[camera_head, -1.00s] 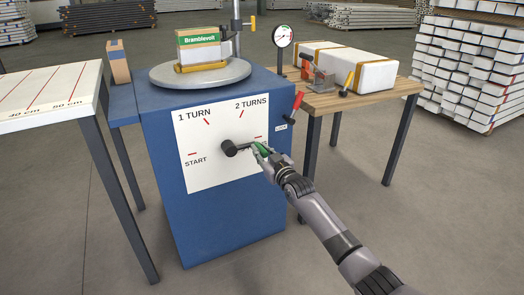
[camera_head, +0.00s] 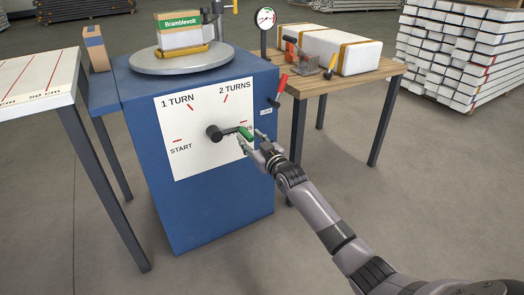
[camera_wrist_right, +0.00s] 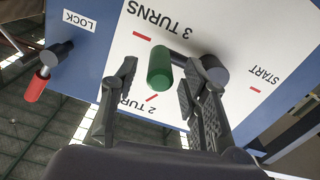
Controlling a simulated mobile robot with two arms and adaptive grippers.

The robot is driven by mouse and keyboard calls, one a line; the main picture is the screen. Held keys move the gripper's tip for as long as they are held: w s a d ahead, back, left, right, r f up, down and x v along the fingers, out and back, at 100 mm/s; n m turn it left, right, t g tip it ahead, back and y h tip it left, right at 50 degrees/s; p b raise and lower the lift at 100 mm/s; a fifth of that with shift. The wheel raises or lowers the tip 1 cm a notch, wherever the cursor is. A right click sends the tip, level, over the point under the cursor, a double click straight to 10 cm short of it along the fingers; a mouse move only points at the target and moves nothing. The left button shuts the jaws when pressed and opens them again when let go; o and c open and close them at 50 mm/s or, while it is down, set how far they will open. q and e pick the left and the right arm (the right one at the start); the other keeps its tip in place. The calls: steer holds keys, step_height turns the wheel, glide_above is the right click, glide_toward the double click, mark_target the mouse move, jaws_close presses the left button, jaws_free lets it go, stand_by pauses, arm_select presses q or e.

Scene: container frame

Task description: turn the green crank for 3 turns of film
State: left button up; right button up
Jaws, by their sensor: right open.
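The green crank handle (camera_head: 246,133) sits at the end of a dark arm pointing right from its hub (camera_head: 213,132) on the white dial panel (camera_head: 190,160). The arm points to the 3 TURNS mark, which the handle and gripper partly cover in the head view. My right gripper (camera_head: 259,145) is open at the handle. In the right wrist view, the green handle (camera_wrist_right: 159,68) shows between the spread fingers (camera_wrist_right: 158,98), with gaps on both sides. A Bramblevolt package (camera_head: 181,35) stands on the grey turntable (camera_head: 150,62). My left gripper is out of view.
A red-handled lever (camera_head: 279,84) stands beside the LOCK label at the cabinet's right. A wooden table (camera_head: 340,82) holds a white wrapped block (camera_head: 355,50). A white measuring table (camera_head: 30,75) stands left. Floor is open in front.

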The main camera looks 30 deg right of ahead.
steer(key=s, duration=0.9)
steer(key=shift+s+d, duration=0.15)
steer(key=shift+s, duration=0.05)
